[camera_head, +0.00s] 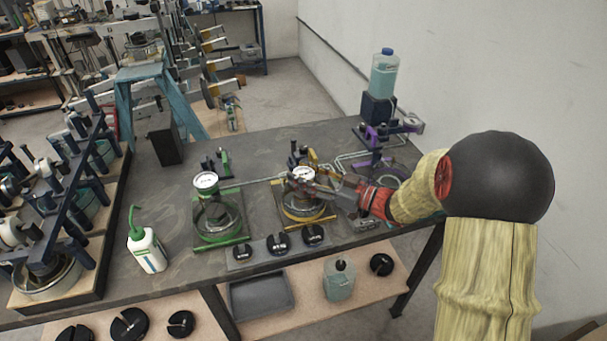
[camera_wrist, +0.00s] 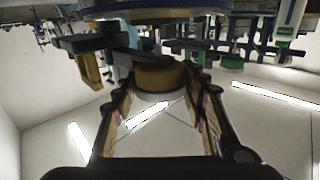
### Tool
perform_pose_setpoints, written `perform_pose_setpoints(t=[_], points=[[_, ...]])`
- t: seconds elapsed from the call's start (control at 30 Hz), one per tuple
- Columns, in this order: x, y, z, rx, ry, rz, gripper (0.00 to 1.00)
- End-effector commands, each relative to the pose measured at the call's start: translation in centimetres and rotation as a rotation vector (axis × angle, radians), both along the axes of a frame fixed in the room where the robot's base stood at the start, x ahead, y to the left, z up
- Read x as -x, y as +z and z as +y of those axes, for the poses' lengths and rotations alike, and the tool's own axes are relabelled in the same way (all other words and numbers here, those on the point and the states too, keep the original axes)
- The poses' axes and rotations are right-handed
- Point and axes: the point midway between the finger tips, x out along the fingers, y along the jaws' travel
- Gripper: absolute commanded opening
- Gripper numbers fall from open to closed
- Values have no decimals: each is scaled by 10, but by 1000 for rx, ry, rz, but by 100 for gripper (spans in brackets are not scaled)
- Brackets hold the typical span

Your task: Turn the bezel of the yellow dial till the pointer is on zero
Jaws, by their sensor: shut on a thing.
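The yellow dial (camera_head: 302,172) has a white face and stands on a yellow-based frame (camera_head: 305,221) on the dark bench. My gripper (camera_head: 316,183) reaches in from the right, its fingers at the dial's rim. In the wrist view, which looks upside down, my gripper (camera_wrist: 158,88) has one finger on each side of the round, brownish-yellow dial body (camera_wrist: 155,77) and is shut on it. The pointer and the scale marks are too small to read in the head view. The dial face does not show in the wrist view.
A similar green dial (camera_head: 206,181) stands on a green frame to the left. Several black slotted weights (camera_head: 278,243) lie along the front. A white bottle (camera_head: 147,249) stands at front left. A purple stand (camera_head: 377,140) with a bottle is behind right. Bare bench lies behind the green frame.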

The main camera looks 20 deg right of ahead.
Motion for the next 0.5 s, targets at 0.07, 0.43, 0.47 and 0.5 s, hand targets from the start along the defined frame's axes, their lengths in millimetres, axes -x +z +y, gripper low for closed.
perform_pose_setpoints(t=[0.07, 0.43, 0.47, 0.5], points=[[0, 0, 0, 0, 0, 0, 22], [0, 1, 0, -1, -32, 0, 18], [0, 1, 0, -1, -42, -1, 18], [1, 1, 1, -1, -59, -1, 18]])
